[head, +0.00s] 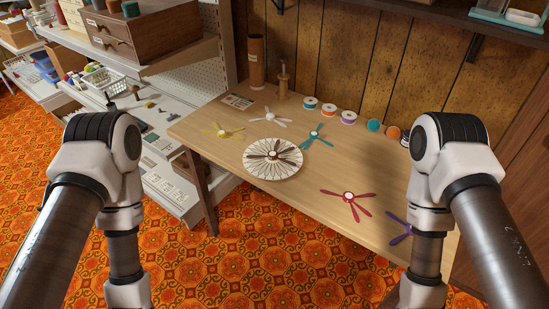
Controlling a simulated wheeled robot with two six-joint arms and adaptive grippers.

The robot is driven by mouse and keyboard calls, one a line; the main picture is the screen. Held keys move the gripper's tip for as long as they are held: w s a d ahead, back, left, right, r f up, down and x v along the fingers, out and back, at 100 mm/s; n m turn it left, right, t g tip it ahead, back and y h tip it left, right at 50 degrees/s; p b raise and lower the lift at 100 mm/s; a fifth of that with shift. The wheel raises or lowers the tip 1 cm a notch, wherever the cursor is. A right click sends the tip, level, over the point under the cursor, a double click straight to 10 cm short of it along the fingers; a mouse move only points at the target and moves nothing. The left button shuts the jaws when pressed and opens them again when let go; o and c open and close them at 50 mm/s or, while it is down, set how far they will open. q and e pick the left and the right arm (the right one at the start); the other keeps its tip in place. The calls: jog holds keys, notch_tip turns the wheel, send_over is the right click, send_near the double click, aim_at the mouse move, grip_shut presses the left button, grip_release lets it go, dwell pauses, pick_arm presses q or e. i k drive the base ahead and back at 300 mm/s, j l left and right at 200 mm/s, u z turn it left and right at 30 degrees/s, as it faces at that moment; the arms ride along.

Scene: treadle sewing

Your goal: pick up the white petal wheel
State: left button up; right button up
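The white petal wheel (269,119) lies flat toward the back left of the wooden table (240,192). It has thin white petals around a small hub and lies apart from the other wheels. A yellow petal wheel (222,131) is to its left and a teal one (315,134) to its right. A dark brown petal wheel (273,155) lies on a pale, patterned round disc (259,173) in front of it. My two arms come down at the left and right, well away from the white wheel. Both grippers are outside the picture.
A red petal wheel (348,196) and a purple one (401,228), partly hidden by my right arm, lie at the right. Several thread spools (329,109) line the back. A brown tube (257,62) and a wooden spindle (283,82) stand behind the white wheel. Shelves are left.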

aim_at(270, 116)
jog(key=i+j, duration=0.2)
jog(key=j, duration=0.2)
jog(key=i+j, duration=0.25)
jog(key=i+j+z, duration=0.1)
jog(key=j, duration=0.4)
jog(key=i+j, duration=0.35)
